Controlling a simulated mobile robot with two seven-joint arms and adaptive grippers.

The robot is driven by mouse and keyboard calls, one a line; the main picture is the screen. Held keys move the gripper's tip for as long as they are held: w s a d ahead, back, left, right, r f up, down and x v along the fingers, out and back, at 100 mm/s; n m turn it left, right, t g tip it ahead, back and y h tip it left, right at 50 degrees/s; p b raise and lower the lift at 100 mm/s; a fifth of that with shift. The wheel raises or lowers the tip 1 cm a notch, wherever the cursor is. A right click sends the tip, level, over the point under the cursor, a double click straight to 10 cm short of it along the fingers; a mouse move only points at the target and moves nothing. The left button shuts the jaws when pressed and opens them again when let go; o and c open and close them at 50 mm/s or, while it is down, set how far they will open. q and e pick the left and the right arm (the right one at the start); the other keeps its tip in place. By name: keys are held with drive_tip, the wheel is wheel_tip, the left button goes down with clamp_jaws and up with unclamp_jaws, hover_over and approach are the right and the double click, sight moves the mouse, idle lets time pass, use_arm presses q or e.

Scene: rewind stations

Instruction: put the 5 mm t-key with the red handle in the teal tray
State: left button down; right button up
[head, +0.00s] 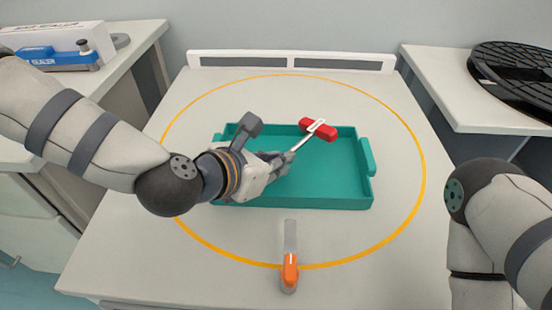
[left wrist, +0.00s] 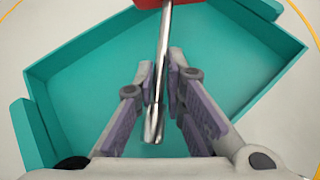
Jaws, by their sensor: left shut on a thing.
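The t-key has a red handle with a white label (head: 318,129) and a thin metal shaft. My left gripper (head: 286,158) is shut on the shaft and holds the t-key over the teal tray (head: 300,201). In the left wrist view the shaft (left wrist: 164,50) runs between the gripper's fingers (left wrist: 170,88), and the red handle is cut off at the top edge. The teal tray also shows below it in the left wrist view (left wrist: 65,85). The tray looks empty where I see its floor. My right gripper is out of view.
An orange-handled tool (head: 289,268) lies on the table in front of the tray. A yellow ring (head: 424,170) surrounds the tray. A black reel (head: 515,75) sits on the right side table. A boxed sealer (head: 60,45) is at the left.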

use_arm(q)
drive_tip(key=shift+w+f, duration=0.1)
drive_tip(key=shift+f, duration=0.25)
drive_tip(key=c, duration=1.7)
unclamp_jaws()
drive_tip(key=shift+r, duration=0.1)
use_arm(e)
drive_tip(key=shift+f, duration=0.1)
use_arm(q)
drive_tip(key=shift+o, duration=0.2)
drive_tip(key=shift+r, duration=0.1)
